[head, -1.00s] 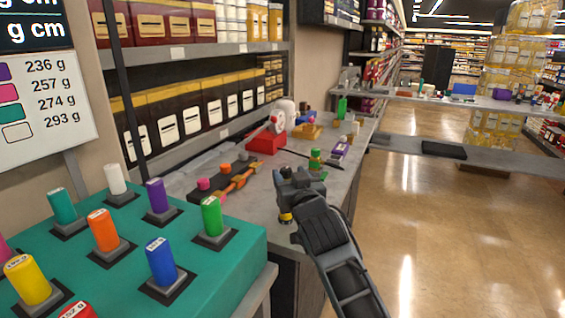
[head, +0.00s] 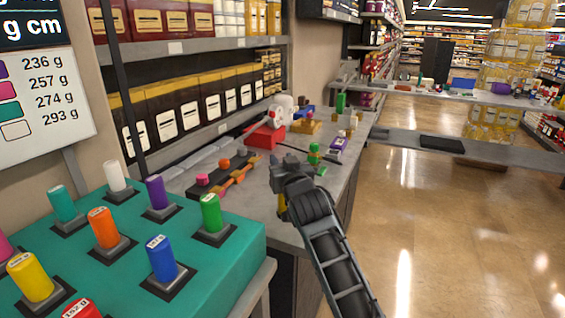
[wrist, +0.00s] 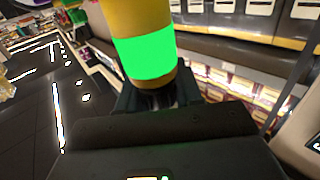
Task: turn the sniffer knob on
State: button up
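My gripper (head: 284,190) is above the front edge of the grey bench. A yellow cylinder (wrist: 137,14) with a bright green band fills the top middle of the wrist view, its lower end between my dark fingers. A small part of a yellow thing (head: 282,207) also shows below my gripper in the head view. A dark unit (head: 226,176) with pink and orange knobs and an orange hose lies on the bench left of my gripper, apart from it. I cannot tell which part is the sniffer knob. My fingertips are mostly hidden.
A teal stand (head: 120,255) with several coloured cylinders fills the near left. A red device (head: 262,137) and a green-topped item (head: 314,152) stand farther back on the bench (head: 280,235). Shelves line the left wall. The shiny floor at right is open.

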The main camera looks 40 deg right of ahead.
jog(key=c, duration=0.5)
jog(key=shift+p, duration=0.3)
jog(key=shift+r+n+y+p, duration=0.15)
jog(key=shift+n+y+p, duration=0.2)
jog(key=shift+p, duration=0.6)
jog(key=shift+t+y+p, duration=0.35)
jog(key=shift+t+p, duration=0.05)
jog(key=shift+p, duration=0.05)
jog(key=o, duration=1)
jog(key=shift+s+a+f, duration=0.1)
jog(key=shift+f, duration=0.1)
